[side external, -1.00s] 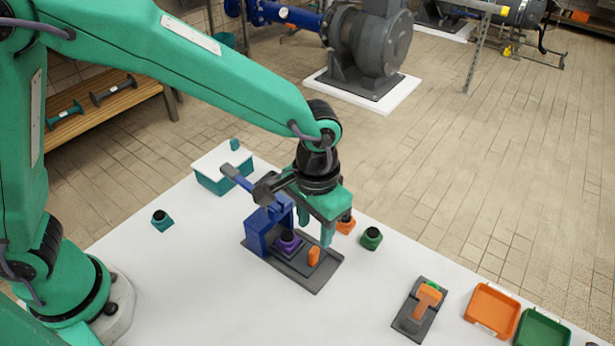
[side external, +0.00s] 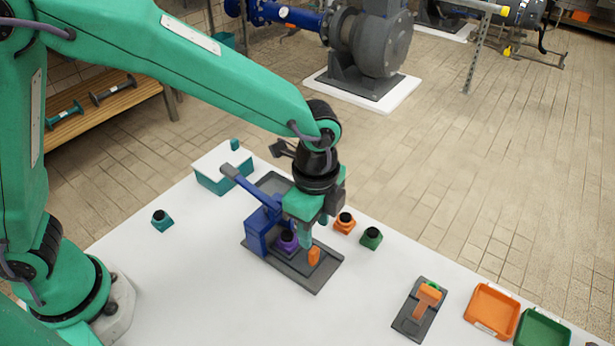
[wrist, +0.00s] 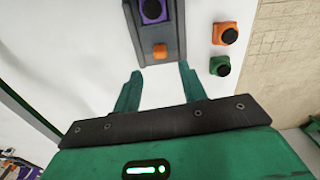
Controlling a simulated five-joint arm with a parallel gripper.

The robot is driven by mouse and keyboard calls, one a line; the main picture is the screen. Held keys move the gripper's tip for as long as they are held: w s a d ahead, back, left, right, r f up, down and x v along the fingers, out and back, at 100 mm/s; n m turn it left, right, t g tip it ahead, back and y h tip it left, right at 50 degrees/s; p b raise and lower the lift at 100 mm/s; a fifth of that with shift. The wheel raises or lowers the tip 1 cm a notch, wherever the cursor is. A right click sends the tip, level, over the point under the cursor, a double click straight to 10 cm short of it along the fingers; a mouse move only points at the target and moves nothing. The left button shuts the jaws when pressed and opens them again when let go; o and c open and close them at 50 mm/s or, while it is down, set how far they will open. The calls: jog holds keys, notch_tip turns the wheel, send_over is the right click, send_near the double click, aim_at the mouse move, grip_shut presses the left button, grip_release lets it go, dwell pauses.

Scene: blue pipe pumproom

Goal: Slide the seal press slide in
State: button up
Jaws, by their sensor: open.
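The seal press (side external: 262,228) is a blue frame with a long lever on a dark grey base, left of my gripper in the side view. Its grey slide (side external: 302,262) sticks out at the front, with an upright orange handle (side external: 314,256). A purple block with a black top (side external: 288,240) sits on the slide beside the press frame. My gripper (side external: 314,232) is open and empty above the slide. In the wrist view, the orange handle (wrist: 160,50) lies just beyond the fingertips, between their lines. The purple block (wrist: 154,11) is cut off at the top edge.
An orange block (side external: 344,223) and a green block (side external: 371,238) stand right of the press. A teal block (side external: 162,220) and a teal-white box (side external: 222,172) are left. A grey fixture (side external: 418,312) and orange (side external: 492,309) and green (side external: 543,330) trays are at right.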

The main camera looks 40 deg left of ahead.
aim_at(314, 250)
jog(key=shift+m, duration=0.4)
jog(key=shift+f, duration=0.1)
jog(key=shift+f, duration=3.85)
grip_shut()
